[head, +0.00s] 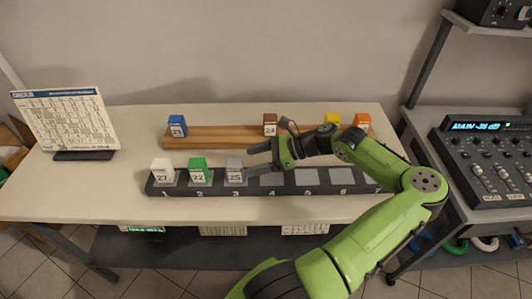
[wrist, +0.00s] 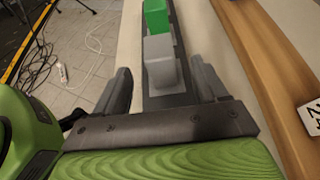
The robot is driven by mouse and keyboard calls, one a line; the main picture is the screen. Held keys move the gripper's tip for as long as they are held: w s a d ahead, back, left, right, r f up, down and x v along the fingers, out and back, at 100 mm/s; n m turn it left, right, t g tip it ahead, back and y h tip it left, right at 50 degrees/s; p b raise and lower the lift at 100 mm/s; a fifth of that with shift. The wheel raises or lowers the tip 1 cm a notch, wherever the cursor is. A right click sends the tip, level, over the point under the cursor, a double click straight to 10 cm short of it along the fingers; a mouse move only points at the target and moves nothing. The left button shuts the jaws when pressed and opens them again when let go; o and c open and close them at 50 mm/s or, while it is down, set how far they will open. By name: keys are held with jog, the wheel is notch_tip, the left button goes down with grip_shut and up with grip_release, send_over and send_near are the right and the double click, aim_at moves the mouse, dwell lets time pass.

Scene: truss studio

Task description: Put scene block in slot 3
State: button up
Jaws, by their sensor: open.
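A grey block marked 25 (head: 235,171) stands upright in slot 3 of the dark numbered rack (head: 262,189). A white block marked 27 (head: 162,171) is in slot 1 and a green block marked 22 (head: 198,171) in slot 2. My gripper (head: 254,161) is open just right of the grey block. In the wrist view, the grey block (wrist: 161,64) stands ahead between the open fingertips, with a visible gap on each side. The green block (wrist: 156,17) shows beyond it. Which block is the scene block I cannot tell.
Behind the rack, a wooden ledge (head: 215,137) holds a blue block (head: 177,125), a brown block marked 24 (head: 270,124), a yellow block (head: 332,119) and an orange block (head: 362,120). An order sheet (head: 68,121) stands left. Slots 5 and 6 look empty.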

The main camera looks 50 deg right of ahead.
jog(key=v, duration=0.5)
jog(key=shift+s+d+p, duration=0.1)
jog(key=shift+p, duration=0.2)
